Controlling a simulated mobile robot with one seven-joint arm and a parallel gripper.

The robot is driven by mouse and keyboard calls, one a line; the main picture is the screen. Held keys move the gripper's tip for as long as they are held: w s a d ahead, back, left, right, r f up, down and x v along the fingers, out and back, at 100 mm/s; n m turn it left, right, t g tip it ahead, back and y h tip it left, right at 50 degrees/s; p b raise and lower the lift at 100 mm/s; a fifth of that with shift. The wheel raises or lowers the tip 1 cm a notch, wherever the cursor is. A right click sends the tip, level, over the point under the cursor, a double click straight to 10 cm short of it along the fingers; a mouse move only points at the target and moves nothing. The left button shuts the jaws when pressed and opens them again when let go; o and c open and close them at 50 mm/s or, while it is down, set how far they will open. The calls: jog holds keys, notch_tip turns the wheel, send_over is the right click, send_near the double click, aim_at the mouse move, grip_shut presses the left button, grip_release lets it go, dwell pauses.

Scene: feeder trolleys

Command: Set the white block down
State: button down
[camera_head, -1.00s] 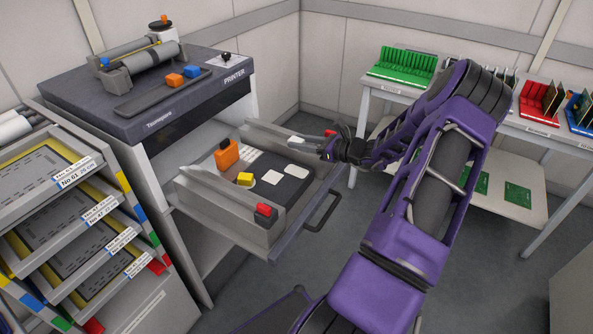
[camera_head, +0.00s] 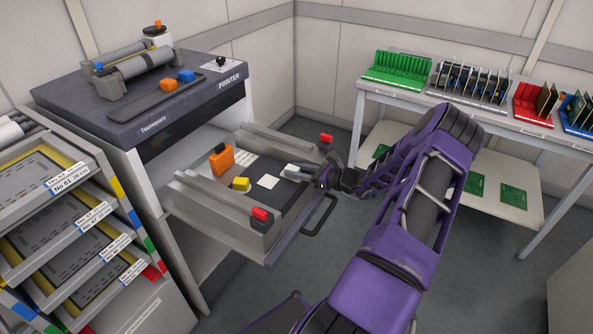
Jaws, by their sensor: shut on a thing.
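My gripper (camera_head: 306,173) reaches in over the right side of the open printer drawer (camera_head: 222,216), low over its dark floor.
An orange block (camera_head: 221,160) and a yellow block (camera_head: 241,184) stand in the drawer. Red pieces (camera_head: 261,214) sit on its side walls. The printer (camera_head: 150,110) stands behind, a tray rack (camera_head: 60,215) at left, and a table with board racks (camera_head: 400,69) at right.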

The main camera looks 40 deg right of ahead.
jog(key=c, duration=0.5)
grip_release()
jog(key=shift+f, duration=0.1)
jog(key=shift+r, duration=0.25)
jog(key=v, duration=1.2)
